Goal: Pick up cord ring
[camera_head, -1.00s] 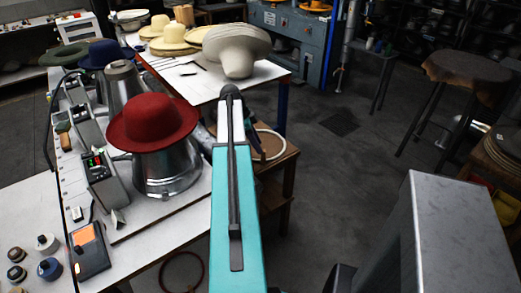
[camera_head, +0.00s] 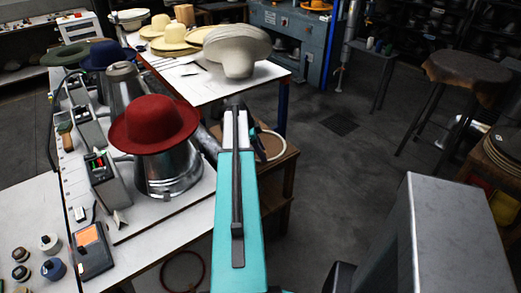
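A pale thin ring (camera_head: 277,146) shows partly beyond the end of my arm, over a wooden stand. It may be the cord ring, but I cannot be sure. A dark red loop (camera_head: 182,272) lies low below the front edge of the bench, apart from my arm. My gripper (camera_head: 259,150) is a small dark shape at the far end of my teal arm, close to the pale ring. The arm hides part of it. I cannot tell whether it is open or touches the ring.
The wooden stand (camera_head: 283,166) is beside my arm. A red hat (camera_head: 155,124) sits on a metal form on the white bench (camera_head: 160,226) at left. A white table (camera_head: 205,92) with pale hats stands behind. The floor (camera_head: 325,205) to the right is mostly clear.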

